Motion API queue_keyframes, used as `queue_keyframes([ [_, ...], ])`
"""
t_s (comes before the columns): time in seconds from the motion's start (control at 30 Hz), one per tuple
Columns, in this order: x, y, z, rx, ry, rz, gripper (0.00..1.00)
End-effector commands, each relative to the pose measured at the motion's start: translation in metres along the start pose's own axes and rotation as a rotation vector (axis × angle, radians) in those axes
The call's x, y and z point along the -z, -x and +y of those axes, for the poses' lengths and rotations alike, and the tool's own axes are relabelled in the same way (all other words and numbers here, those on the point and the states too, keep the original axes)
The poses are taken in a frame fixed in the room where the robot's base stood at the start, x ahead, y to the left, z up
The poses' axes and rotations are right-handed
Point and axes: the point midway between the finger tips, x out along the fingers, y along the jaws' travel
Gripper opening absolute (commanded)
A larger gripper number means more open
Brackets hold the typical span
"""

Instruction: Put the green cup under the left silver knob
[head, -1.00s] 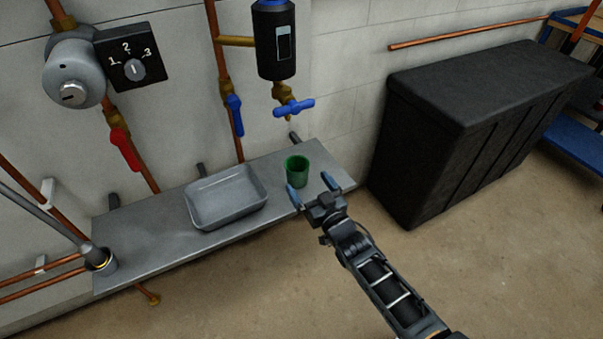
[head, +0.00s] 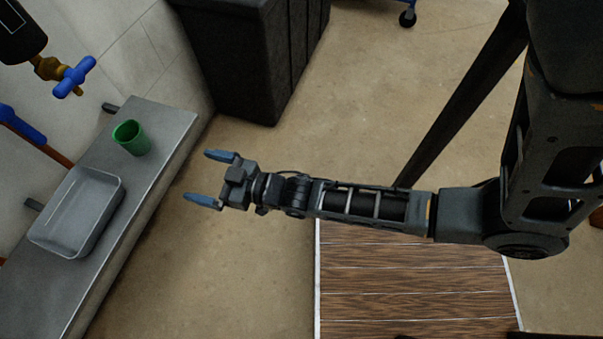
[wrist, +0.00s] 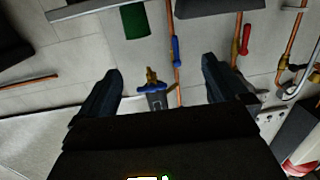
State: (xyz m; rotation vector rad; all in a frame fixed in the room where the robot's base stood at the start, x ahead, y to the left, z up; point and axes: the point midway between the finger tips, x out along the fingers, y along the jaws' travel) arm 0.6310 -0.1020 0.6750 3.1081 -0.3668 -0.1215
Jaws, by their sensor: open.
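The green cup (head: 132,138) stands upright on the grey shelf (head: 170,135) near its far end in the head view. It also shows in the wrist view, at the top (wrist: 135,20). My gripper (head: 211,178) is open and empty, to the right of the cup and apart from it, out past the shelf's front edge. Its two fingers frame a gap in the wrist view (wrist: 162,80). I cannot make out a silver knob in the present head view, and I cannot pick one out with certainty in the wrist view.
A grey tray (head: 75,208) sits on the shelf nearer than the cup. A blue-handled tap (head: 74,76) hangs above the shelf from a black cylinder (head: 20,35). A black cabinet (head: 250,55) stands beyond the shelf's end.

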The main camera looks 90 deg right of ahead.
Motion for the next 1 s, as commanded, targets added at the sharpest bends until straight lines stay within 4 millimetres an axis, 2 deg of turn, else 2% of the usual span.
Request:
queue_keyframes([
  [0.03, 0.006, 0.028, -0.008, 0.021, 0.003, -0.018, 1.0],
  [0.2, 0.037, 0.101, -0.026, 0.083, 0.012, -0.066, 1.0],
  [0.4, 0.09, 0.174, -0.039, 0.152, 0.018, -0.122, 1.0],
  [0.5, 0.12, 0.203, -0.043, 0.184, 0.02, -0.148, 1.0],
  [0.6, 0.146, 0.222, -0.045, 0.208, 0.021, -0.169, 1.0],
  [0.7, 0.165, 0.234, -0.046, 0.224, 0.021, -0.183, 1.0],
  [0.8, 0.176, 0.239, -0.047, 0.232, 0.022, -0.19, 1.0],
  [1.0, 0.179, 0.241, -0.047, 0.235, 0.023, -0.193, 1.0],
])
